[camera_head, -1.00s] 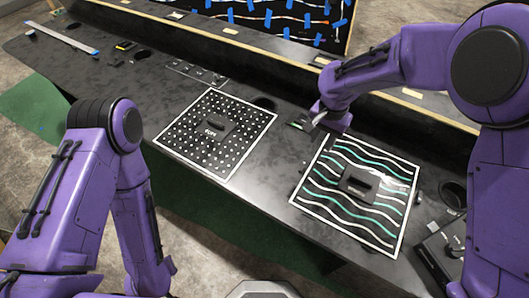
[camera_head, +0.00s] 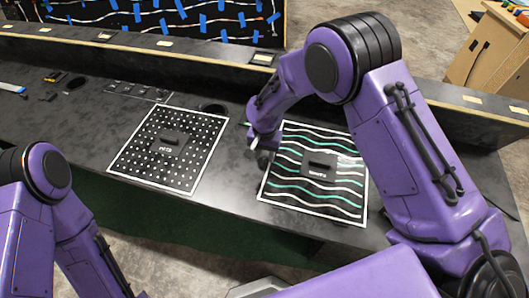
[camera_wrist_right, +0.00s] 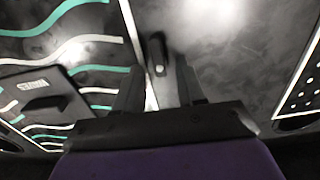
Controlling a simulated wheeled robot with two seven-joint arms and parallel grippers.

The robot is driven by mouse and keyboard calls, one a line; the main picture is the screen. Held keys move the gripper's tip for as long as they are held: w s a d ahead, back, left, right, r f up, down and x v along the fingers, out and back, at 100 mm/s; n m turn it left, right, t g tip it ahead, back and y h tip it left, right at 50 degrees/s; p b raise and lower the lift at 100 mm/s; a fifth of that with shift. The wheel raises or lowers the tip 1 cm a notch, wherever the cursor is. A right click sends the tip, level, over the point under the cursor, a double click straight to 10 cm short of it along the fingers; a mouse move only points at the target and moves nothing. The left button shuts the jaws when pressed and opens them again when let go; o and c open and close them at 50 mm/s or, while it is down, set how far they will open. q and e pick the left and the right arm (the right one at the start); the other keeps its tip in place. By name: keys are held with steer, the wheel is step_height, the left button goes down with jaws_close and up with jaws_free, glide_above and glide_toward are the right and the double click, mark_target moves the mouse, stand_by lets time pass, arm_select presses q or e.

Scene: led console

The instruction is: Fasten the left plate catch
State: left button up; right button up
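A dark plate with white and green wavy lines (camera_head: 312,203) lies at the right of the console in the head view. A black plate with white dots (camera_head: 150,168) lies to its left. My right gripper (camera_head: 262,150) is by the wavy plate's upper left edge. In the right wrist view its two fingers (camera_wrist_right: 160,88) are apart, with nothing held. A small dark catch (camera_wrist_right: 158,52) with a pale spot lies ahead between the fingers, beside the wavy plate's white border. Whether it overlaps the border is unclear. My left arm shows at lower left; its gripper is out of frame.
Each plate has a raised dark handle block, one on the wavy plate (camera_head: 320,165) and one on the dotted plate (camera_head: 172,142). A round hole (camera_head: 212,108) lies behind the gap between plates. A raised ledge runs behind, with a taped cable board (camera_head: 170,18).

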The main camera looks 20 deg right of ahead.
steer(key=shift+c, duration=0.3)
jaws_close()
steer(key=shift+a+r+n, duration=0.1)
steer(key=shift+n, duration=0.3)
steer(key=shift+n+p, duration=0.8)
steer(key=shift+n, duration=0.2)
steer(key=n+p, duration=0.1)
steer(key=n, duration=0.2)
steer(key=shift+w+a+n, duration=0.1)
steer(key=shift+n, duration=0.2)
steer(key=n+p, duration=0.1)
steer(key=n, duration=0.4)
steer(key=shift+a, duration=0.1)
steer(key=n, duration=0.6)
steer(key=shift+a, duration=0.15)
steer(key=shift+n, duration=0.4)
